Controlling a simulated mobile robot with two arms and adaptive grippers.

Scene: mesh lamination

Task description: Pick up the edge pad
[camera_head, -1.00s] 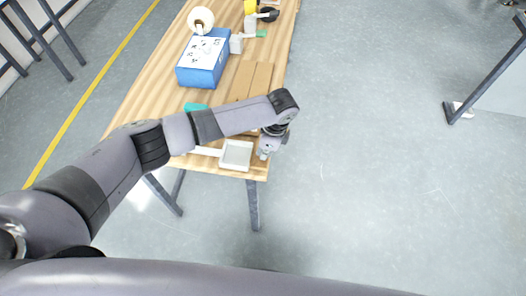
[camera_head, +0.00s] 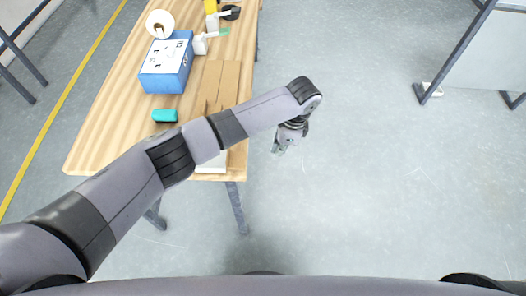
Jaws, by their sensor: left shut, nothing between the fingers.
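A small teal block (camera_head: 165,116), which may be the edge pad, lies on the wooden table near its front left, just behind my left forearm. My left gripper (camera_head: 278,149) hangs beyond the table's right edge, over the floor. It is shut and empty, pointing down, well to the right of the teal block. My right gripper is out of view.
On the wooden table (camera_head: 110,130) stand a blue box (camera_head: 166,76), a white roll (camera_head: 160,23), white bottles (camera_head: 200,44) and brown boards (camera_head: 222,82). A white tray (camera_head: 213,163) is partly hidden under my left arm.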

